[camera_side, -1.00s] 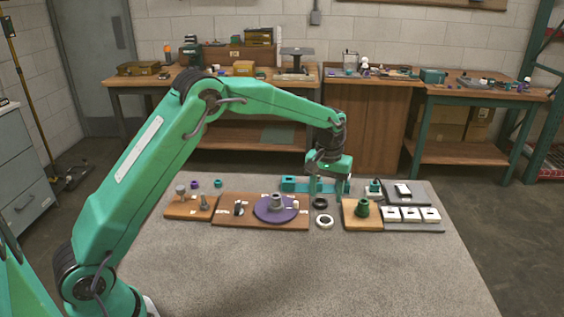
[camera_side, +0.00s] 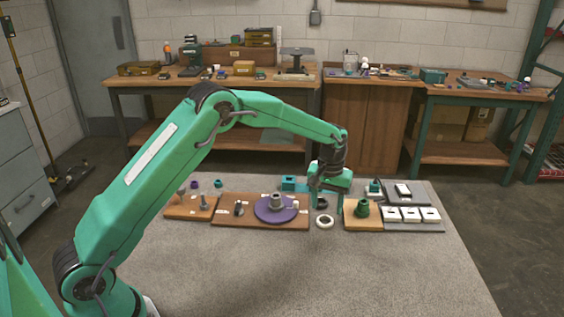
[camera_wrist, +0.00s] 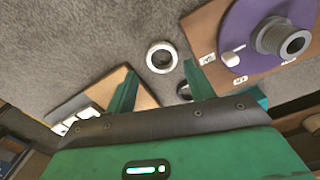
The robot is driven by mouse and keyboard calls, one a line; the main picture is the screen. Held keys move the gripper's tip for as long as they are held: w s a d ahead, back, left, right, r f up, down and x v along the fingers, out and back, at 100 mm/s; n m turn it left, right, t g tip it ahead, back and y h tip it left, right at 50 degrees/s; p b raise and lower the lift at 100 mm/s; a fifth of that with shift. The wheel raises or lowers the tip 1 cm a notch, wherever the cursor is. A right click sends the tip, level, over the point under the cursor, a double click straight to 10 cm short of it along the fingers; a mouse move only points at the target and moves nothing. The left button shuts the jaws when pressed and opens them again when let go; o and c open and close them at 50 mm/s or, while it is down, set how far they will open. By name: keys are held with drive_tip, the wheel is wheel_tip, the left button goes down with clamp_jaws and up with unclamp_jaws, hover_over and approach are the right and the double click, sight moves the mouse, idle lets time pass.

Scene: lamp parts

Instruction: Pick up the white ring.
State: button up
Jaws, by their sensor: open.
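The white ring (camera_side: 324,221) lies flat on the grey table, between two wooden boards. It also shows whole in the wrist view (camera_wrist: 161,57), ahead of the fingertips and between their lines. My gripper (camera_side: 326,202) is open and empty, low over the table just behind the ring. In the wrist view its two green fingers (camera_wrist: 158,80) stand apart. A black ring (camera_side: 321,204) lies behind the white ring, partly covered by my gripper in the side view. In the wrist view a dark piece of it shows beside the right finger (camera_wrist: 184,91).
A wooden board with a purple disc (camera_side: 262,213) is left of the ring. A board with a green part (camera_side: 362,210) is to its right, beside a grey tray of white blocks (camera_side: 409,226). The table front is clear.

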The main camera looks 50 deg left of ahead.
sight(325, 216)
drive_tip(key=shift+s+f, duration=0.1)
drive_tip(key=shift+f, duration=2.5)
drive_tip(key=shift+c, duration=0.2)
drive_tip(key=c, duration=0.7)
